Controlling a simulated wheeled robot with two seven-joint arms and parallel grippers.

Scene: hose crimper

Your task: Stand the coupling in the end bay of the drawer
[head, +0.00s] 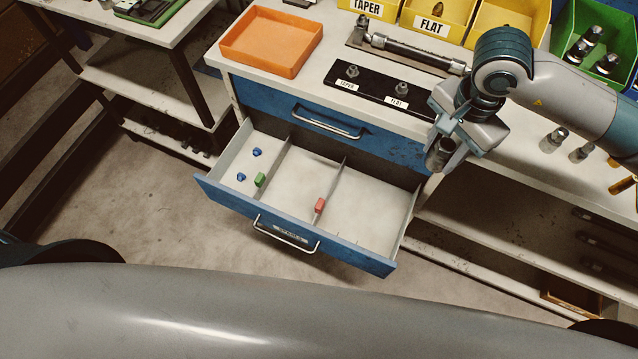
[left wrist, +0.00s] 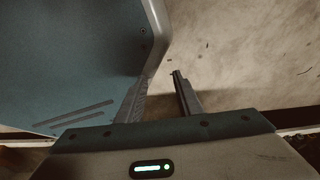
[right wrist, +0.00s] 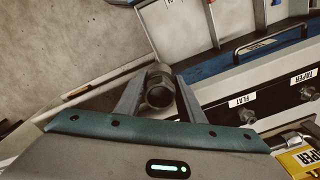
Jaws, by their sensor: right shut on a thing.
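My right gripper (head: 452,150) is shut on a grey metal coupling (head: 438,156), held in the air just right of the open drawer's (head: 345,252) back right corner. In the right wrist view the coupling (right wrist: 159,95) sits between the fingertips (right wrist: 160,88), its round open end facing the camera. The drawer has a blue front and three bays split by two thin dividers. The right end bay (head: 372,215) looks empty. My left gripper (left wrist: 160,80) shows only in the left wrist view, with a gap between its fingers and nothing in it.
Small blue pieces (head: 257,152) lie in the left bay; a green block (head: 260,180) and a red block (head: 320,205) are at the dividers. On the bench above are an orange tray (head: 270,42), a black plate (head: 380,88) with two fittings, and yellow bins (head: 432,18).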

